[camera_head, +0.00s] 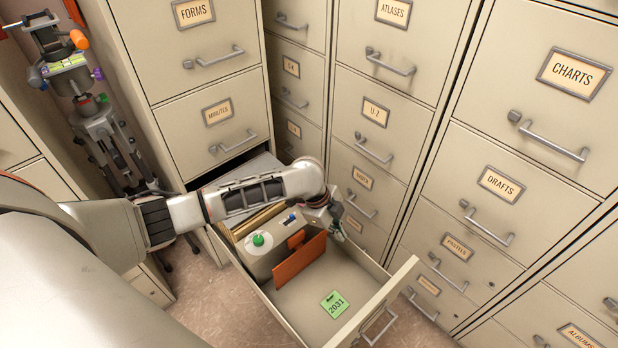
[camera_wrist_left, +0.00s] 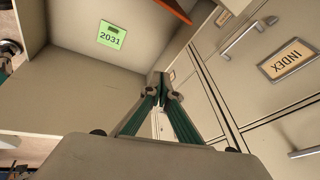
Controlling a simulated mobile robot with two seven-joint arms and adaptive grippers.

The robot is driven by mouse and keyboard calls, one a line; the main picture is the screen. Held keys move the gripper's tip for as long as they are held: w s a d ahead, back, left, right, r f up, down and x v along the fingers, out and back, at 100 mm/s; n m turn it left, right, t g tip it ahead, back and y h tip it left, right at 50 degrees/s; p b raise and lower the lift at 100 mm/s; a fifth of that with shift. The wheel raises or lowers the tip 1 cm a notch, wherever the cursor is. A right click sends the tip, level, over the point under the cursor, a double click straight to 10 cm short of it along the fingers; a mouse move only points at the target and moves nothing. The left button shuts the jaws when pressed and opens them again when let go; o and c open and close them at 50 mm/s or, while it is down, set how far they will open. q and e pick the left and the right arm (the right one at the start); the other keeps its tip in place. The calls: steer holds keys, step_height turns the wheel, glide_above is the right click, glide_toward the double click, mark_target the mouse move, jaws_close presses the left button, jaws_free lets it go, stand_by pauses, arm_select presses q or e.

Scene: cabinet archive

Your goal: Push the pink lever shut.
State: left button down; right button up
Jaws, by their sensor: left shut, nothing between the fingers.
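I cannot make out a pink lever in either view; my left arm hides part of the open drawer. The drawer (camera_head: 268,303) is pulled out and holds a beige block with a round green knob (camera_head: 258,240), a small blue part (camera_head: 291,218) and an orange panel (camera_head: 301,259). The orange panel's edge also shows at the top of the left wrist view (camera_wrist_left: 172,8). My left gripper (camera_head: 338,232) hangs over the drawer's right side, past the orange panel. Its green fingers (camera_wrist_left: 161,88) are together and empty. My right gripper is not in view.
A green card reading 2031 (camera_head: 334,303) lies on the drawer floor. The drawer front (camera_head: 375,312) has a metal handle. Closed cabinets with projecting handles, such as DRAFTS (camera_head: 500,184), stand close on the right. A tripod with a coloured device (camera_head: 68,65) stands at the left.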

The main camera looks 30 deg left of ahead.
arm_select(q)
steer(key=w+a+r+m+g+b, duration=0.1)
steer(key=w+a, duration=0.1)
steer(key=a, duration=0.3)
steer(key=w+a+r+m+y+b, duration=0.1)
steer(key=w+a+r+b, duration=0.1)
steer(key=a, duration=0.3)
steer(key=w+a+r+m+g+y+b, duration=0.1)
steer(key=w+a+b, duration=0.1)
steer(key=a, duration=0.3)
steer(key=shift+w+r+m+g, duration=0.3)
steer(key=shift+w, duration=0.4)
step_height(320, 180, down, 5)
steer(key=b, duration=0.4)
steer(key=shift+f, duration=0.15)
steer(key=shift+w+r, duration=0.1)
steer(key=shift+r, duration=0.45)
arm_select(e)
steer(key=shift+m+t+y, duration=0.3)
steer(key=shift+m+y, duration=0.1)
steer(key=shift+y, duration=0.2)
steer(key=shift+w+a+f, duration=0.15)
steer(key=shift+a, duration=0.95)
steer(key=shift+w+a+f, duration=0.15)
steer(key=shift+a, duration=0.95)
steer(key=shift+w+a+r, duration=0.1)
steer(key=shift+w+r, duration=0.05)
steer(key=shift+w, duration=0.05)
